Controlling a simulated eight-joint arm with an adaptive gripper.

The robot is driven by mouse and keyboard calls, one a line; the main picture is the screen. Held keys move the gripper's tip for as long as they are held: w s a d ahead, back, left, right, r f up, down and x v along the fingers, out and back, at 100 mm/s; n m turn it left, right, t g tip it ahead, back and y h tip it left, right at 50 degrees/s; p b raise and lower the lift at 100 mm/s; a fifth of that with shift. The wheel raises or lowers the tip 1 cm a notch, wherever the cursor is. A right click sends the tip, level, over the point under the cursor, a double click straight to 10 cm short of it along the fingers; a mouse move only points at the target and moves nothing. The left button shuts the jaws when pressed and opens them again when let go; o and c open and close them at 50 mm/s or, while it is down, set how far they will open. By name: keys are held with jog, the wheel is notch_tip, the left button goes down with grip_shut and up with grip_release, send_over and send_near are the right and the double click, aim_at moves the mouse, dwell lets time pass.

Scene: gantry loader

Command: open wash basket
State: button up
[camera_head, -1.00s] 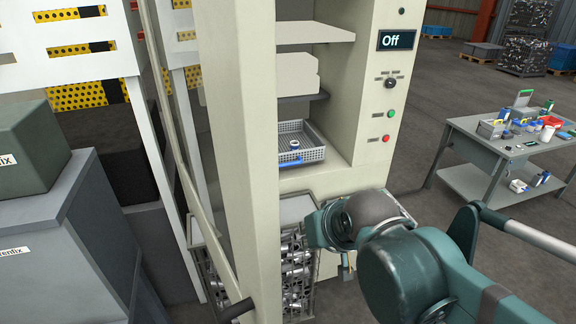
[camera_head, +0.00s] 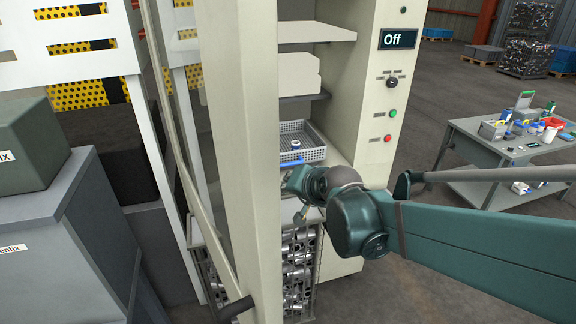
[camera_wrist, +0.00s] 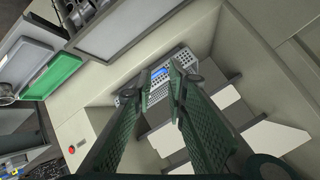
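The wash basket (camera_head: 314,154) is a grey mesh tray on a shelf inside the cream cabinet, with a small white and blue part in it. Its blue handle (camera_head: 291,163) is at the front. In the wrist view the basket (camera_wrist: 184,57) and blue handle (camera_wrist: 160,73) show beyond and between my fingertips. My gripper (camera_wrist: 160,78) is open and empty, with a gap between its two fingers. I cannot tell whether it touches the handle. In the head view my wrist is in front of the cabinet, just below the basket, and the fingers are mostly hidden.
The cabinet's tall post (camera_head: 246,150) stands left of the basket. A control panel with an "Off" display (camera_head: 398,39) and buttons is on the right. A rack of metal parts (camera_head: 297,270) sits below. A grey worktable (camera_head: 470,150) with several items stands at right.

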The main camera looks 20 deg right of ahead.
jog(key=w+d+f+m+t+b, duration=0.1)
jog(key=w+d+f+m, duration=0.15)
jog(key=w, duration=0.45)
jog(key=w+d+f+m+t, duration=0.1)
jog(key=w+f+m+t, duration=0.15)
jog(key=w, duration=0.45)
jog(key=m+t+h+b, duration=0.1)
jog(key=m, duration=0.5)
send_near(290, 164)
jog(key=w+a, duration=0.1)
jog(key=w, duration=0.1)
jog(key=shift+w+d+f, duration=0.25)
jog(key=shift+w+f, duration=0.2)
jog(key=shift+f, duration=0.15)
jog(key=shift+b+x, duration=0.55)
jog(key=shift+x, duration=3.35)
jog(key=shift+d+r, duration=0.1)
jog(key=shift+r, duration=0.05)
grip_shut()
